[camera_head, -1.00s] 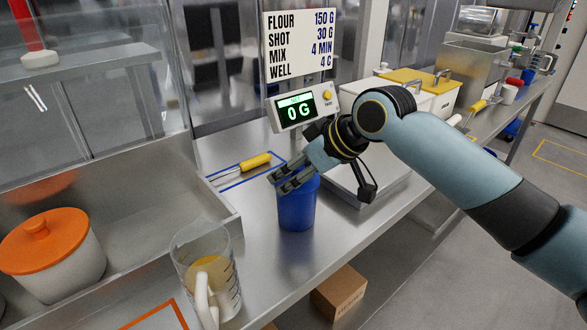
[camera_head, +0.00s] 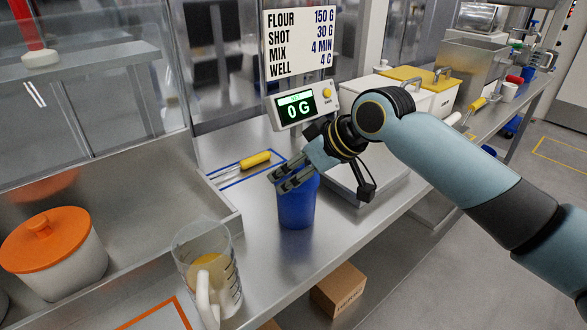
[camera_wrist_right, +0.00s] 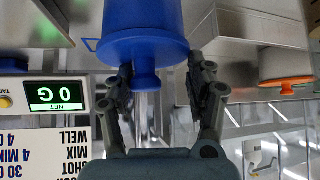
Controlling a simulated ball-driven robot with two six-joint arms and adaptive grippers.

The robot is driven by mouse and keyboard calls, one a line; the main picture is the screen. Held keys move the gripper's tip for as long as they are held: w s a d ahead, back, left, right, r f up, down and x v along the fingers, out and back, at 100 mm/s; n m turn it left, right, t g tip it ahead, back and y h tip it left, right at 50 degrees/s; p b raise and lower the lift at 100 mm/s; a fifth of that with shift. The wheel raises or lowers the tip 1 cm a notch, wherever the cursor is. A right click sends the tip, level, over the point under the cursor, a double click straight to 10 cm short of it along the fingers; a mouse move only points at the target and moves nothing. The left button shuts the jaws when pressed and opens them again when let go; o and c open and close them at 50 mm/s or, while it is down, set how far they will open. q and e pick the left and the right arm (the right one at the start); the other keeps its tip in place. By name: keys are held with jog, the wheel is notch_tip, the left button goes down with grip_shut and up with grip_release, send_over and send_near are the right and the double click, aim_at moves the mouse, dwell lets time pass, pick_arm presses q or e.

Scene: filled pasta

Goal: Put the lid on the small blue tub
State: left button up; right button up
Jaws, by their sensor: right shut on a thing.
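The small blue tub (camera_head: 296,207) stands upright on the steel counter, and my right gripper (camera_head: 280,180) is over its top. In the upside-down right wrist view the tub (camera_wrist_right: 145,14) shows with the wider blue lid (camera_wrist_right: 145,45) against its mouth. The lid's round knob (camera_wrist_right: 147,80) points toward my gripper. I cannot tell whether the lid is fully seated, as the fingers hide the tub's top in the head view. My left gripper is out of view.
A scale with a display (camera_head: 303,107) reading 0 G stands behind the tub. A yellow-handled tool (camera_head: 255,160) lies in a blue outline. A clear measuring jug (camera_head: 210,275) and an orange-lidded pot (camera_head: 50,250) stand at left. The counter's front edge is close by.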

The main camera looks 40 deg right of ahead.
jog(key=o, duration=1.5)
jog(key=shift+r, duration=0.1)
notch_tip(320, 180, up, 7)
jog(key=p, duration=0.7)
jog(key=shift+p, duration=0.4)
grip_shut()
